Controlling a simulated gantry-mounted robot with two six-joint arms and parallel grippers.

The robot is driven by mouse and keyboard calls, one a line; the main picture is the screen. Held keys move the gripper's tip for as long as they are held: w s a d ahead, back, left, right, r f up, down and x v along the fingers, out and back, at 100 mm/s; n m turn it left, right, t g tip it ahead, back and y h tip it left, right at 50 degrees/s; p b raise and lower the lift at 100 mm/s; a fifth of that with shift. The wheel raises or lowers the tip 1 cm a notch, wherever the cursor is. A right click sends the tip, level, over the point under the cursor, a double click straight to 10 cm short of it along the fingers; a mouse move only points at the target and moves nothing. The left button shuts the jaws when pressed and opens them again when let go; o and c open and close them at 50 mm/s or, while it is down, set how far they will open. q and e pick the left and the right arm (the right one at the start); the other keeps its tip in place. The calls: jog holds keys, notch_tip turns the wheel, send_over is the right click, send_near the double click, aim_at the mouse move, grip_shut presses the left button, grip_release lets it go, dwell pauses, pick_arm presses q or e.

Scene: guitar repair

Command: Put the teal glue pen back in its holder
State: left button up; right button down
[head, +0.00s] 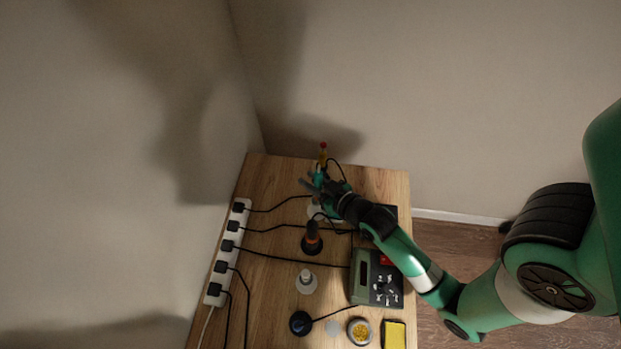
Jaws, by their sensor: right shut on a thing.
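My right gripper (315,184) is over the far end of the wooden table, its arm coming in from the right. It is shut on a small teal thing (319,175), which looks like the teal glue pen; it is mostly hidden by the fingers. A white round base (314,212) shows partly under the gripper. Nearer stand a black holder with an orange-banded tool (312,238), a pale holder (306,283) and a dark blue round holder (301,322). I cannot tell which holder is the pen's. My left gripper is not in view.
A power strip (228,250) lies along the left edge, with black cables crossing the table. A yellow tool with a red tip (323,152) stands at the far edge. A green device (375,278), a bowl of yellow bits (360,331) and a yellow sponge (394,335) are at right.

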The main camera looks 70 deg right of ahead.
jog(key=shift+f+b, duration=0.7)
jog(key=shift+f, duration=0.5)
jog(key=shift+f+b, duration=1.05)
jog(key=shift+f, duration=0.35)
jog(key=shift+f+b, duration=0.55)
jog(key=shift+f, duration=0.3)
grip_release()
jog(key=shift+r, duration=0.1)
